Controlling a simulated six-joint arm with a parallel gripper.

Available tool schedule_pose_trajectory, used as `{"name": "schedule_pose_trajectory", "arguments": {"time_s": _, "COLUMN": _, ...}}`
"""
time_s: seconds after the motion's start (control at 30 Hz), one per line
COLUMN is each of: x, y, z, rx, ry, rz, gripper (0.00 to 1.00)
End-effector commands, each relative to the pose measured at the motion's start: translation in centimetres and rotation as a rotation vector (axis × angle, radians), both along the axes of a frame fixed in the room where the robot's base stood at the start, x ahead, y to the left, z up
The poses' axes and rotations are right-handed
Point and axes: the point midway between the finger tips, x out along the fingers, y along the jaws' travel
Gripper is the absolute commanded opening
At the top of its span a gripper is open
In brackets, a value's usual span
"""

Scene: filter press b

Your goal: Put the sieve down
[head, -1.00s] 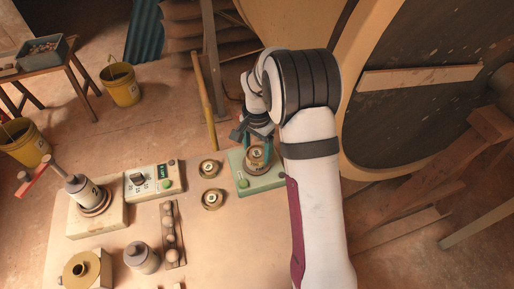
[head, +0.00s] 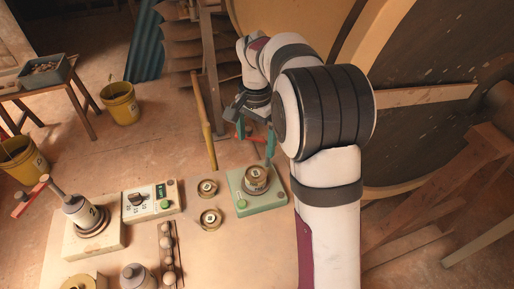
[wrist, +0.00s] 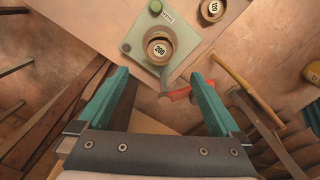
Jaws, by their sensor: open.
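The sieve, a round brass-coloured pan marked 200 (head: 256,179), sits upright on the pale green scale (head: 272,200). In the wrist view the sieve (wrist: 160,46) is on the scale plate (wrist: 134,38), ahead of my fingertips. My gripper (head: 255,138) is open and empty, above and behind the sieve in the head view. In the wrist view its two teal fingers (wrist: 160,75) are spread wide with nothing between their tips. The fingers and the sieve are apart.
Two more brass sieves (head: 207,188) (head: 210,218) stand left of the scale. A control box (head: 152,201) and a shaker-like machine (head: 84,213) are further left. A yellow pole (head: 203,120) stands behind the table. A red piece (wrist: 178,94) shows by the table edge.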

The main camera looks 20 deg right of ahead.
Motion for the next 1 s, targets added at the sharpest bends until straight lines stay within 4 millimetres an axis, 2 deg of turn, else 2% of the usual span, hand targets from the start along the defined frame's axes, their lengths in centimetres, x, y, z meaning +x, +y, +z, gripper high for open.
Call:
{"name": "schedule_pose_trajectory", "arguments": {"time_s": 0.13, "x": -0.3, "y": 0.1, "z": 0.5, "rx": 0.002, "ry": 0.0, "rz": 0.005, "gripper": 1.0}}
{"name": "schedule_pose_trajectory", "arguments": {"time_s": 0.17, "x": -0.9, "y": 0.4, "z": 0.9, "rx": 0.005, "ry": 0.0, "rz": 0.015, "gripper": 1.0}}
{"name": "schedule_pose_trajectory", "arguments": {"time_s": 0.23, "x": -3.8, "y": 1.4, "z": 2.5, "rx": 0.019, "ry": -0.004, "rz": 0.065, "gripper": 1.0}}
{"name": "schedule_pose_trajectory", "arguments": {"time_s": 0.27, "x": -5.7, "y": 2.1, "z": 3.3, "rx": 0.03, "ry": -0.005, "rz": 0.096, "gripper": 1.0}}
{"name": "schedule_pose_trajectory", "arguments": {"time_s": 0.33, "x": -11.2, "y": 3.8, "z": 4.8, "rx": 0.058, "ry": -0.006, "rz": 0.186, "gripper": 1.0}}
{"name": "schedule_pose_trajectory", "arguments": {"time_s": 0.37, "x": -13.7, "y": 4.4, "z": 5.1, "rx": 0.07, "ry": -0.008, "rz": 0.225, "gripper": 1.0}}
{"name": "schedule_pose_trajectory", "arguments": {"time_s": 0.4, "x": -17.0, "y": 5.3, "z": 5.2, "rx": 0.087, "ry": -0.01, "rz": 0.278, "gripper": 1.0}}
{"name": "schedule_pose_trajectory", "arguments": {"time_s": 0.5, "x": -24.3, "y": 6.9, "z": 4.2, "rx": 0.124, "ry": -0.017, "rz": 0.393, "gripper": 1.0}}
{"name": "schedule_pose_trajectory", "arguments": {"time_s": 0.6, "x": -28.9, "y": 7.8, "z": 2.6, "rx": 0.148, "ry": -0.02, "rz": 0.469, "gripper": 1.0}}
{"name": "schedule_pose_trajectory", "arguments": {"time_s": 0.73, "x": -30.8, "y": 8.1, "z": 1.6, "rx": 0.16, "ry": -0.021, "rz": 0.502, "gripper": 1.0}}
{"name": "schedule_pose_trajectory", "arguments": {"time_s": 1.0, "x": -30.7, "y": 8.1, "z": 1.7, "rx": 0.159, "ry": -0.02, "rz": 0.5, "gripper": 1.0}}
